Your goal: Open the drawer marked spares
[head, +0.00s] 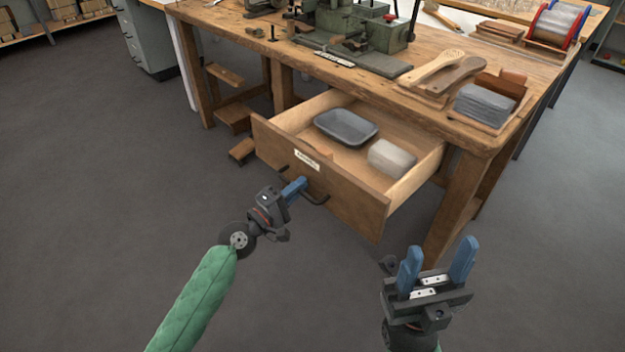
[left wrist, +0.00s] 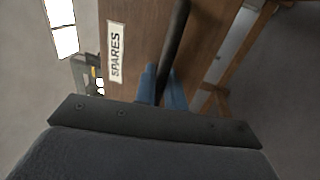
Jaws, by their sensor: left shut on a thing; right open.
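The wooden drawer (head: 345,200) under the workbench stands pulled well out. Its front carries a white label (head: 307,160), which reads SPARES in the left wrist view (left wrist: 116,52). A dark bar handle (head: 314,198) crosses the drawer front; it also shows in the left wrist view (left wrist: 174,45). My left gripper (head: 296,188) is shut on the handle, its blue fingers on either side of the bar in the left wrist view (left wrist: 163,88). Inside the drawer are a grey tray (head: 346,127) and a pale block (head: 391,158). My right gripper (head: 437,262) is open and empty, right of the drawer and nearer me.
Wooden steps (head: 236,118) stand left under the bench. The floor in front is clear.

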